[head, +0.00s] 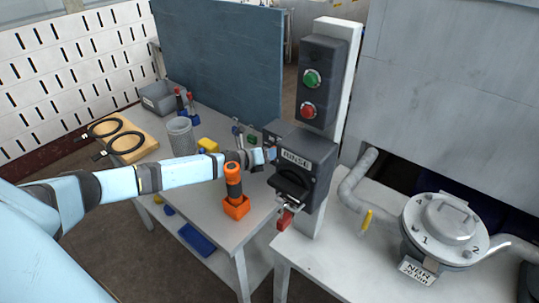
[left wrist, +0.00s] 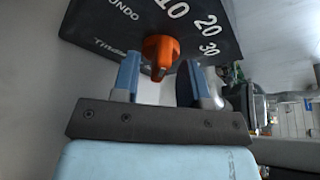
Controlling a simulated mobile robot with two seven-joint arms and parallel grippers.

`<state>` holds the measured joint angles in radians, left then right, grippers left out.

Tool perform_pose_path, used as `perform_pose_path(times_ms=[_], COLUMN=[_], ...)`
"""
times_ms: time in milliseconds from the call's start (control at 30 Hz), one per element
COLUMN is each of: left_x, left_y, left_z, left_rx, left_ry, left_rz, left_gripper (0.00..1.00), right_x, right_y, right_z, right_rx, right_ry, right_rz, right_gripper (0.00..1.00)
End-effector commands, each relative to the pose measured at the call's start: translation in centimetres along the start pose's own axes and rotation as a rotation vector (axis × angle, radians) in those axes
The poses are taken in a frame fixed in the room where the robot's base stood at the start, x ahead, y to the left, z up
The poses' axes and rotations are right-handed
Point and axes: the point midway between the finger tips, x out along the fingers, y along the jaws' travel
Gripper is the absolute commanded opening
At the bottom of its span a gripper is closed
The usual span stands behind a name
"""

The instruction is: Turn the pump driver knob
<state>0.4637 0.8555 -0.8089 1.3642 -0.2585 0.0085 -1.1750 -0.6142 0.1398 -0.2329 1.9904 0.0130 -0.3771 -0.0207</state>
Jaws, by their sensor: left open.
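In the left wrist view an orange knob (left wrist: 161,50) stands out from a black dial panel (left wrist: 90,22) marked 10, 20 and 30, with part of a word ending in "ONDO". My left gripper (left wrist: 158,68) is open, its two blue-tipped fingers on either side of the knob's near end. I cannot tell if they touch it. In the head view my left gripper (head: 270,155) is at the left side of a dark box (head: 318,152) labelled RINSE; the knob is not discernible there. My right gripper is not in view.
A control box (head: 320,80) with green and red buttons is above the RINSE box. A round metal pump housing (head: 440,230) with pipes stands on the right table.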

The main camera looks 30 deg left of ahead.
Motion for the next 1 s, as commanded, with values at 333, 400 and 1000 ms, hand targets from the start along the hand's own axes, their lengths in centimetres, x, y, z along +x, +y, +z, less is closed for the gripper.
perform_pose_path(times_ms=[333, 400, 1000], left_x=[0.0, 0.0, 0.1], left_y=[0.0, 0.0, 0.6], left_z=[0.0, 0.0, -0.3], left_rx=[0.000, 0.000, -0.218], left_ry=[0.000, 0.000, -0.001], left_rz=[0.000, 0.000, -0.091], left_gripper=[0.00, 0.00, 0.00], right_x=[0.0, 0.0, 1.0], right_y=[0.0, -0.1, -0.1], right_z=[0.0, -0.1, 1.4], right_rx=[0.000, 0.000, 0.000], right_ry=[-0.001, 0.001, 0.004], right_rz=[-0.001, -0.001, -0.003], right_gripper=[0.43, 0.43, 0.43])
